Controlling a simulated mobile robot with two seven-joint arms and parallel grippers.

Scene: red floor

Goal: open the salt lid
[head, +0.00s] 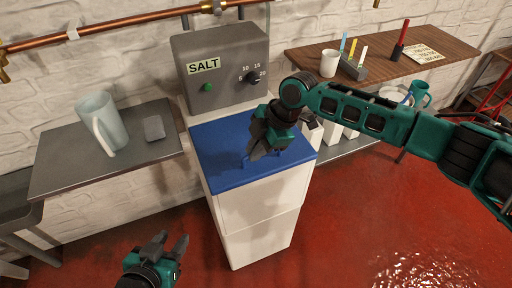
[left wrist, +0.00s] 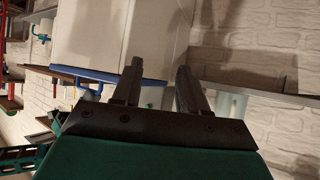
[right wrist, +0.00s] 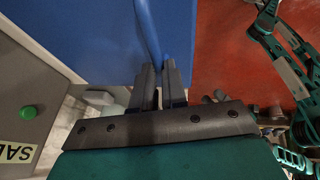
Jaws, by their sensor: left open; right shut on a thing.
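The salt bin is a white box (head: 255,222) with a flat blue lid (head: 218,145) that looks closed on top. A grey panel (head: 222,62) labelled SALT stands behind it. My right gripper (head: 258,155) is over the lid, pointing down. In the right wrist view its fingers (right wrist: 160,85) are shut on the blue lid handle (right wrist: 148,35), a thin bar above the blue lid surface. My left gripper (head: 172,243) is open and empty, low in front of the bin and to its left. In the left wrist view its fingers (left wrist: 158,82) are apart with nothing between them.
A grey side table (head: 70,165) at left holds a pale pitcher (head: 102,122) and a small grey block (head: 154,128). A wooden shelf (head: 440,50) at right holds a white mug (head: 329,63) and markers. The red floor (head: 345,225) in front is clear.

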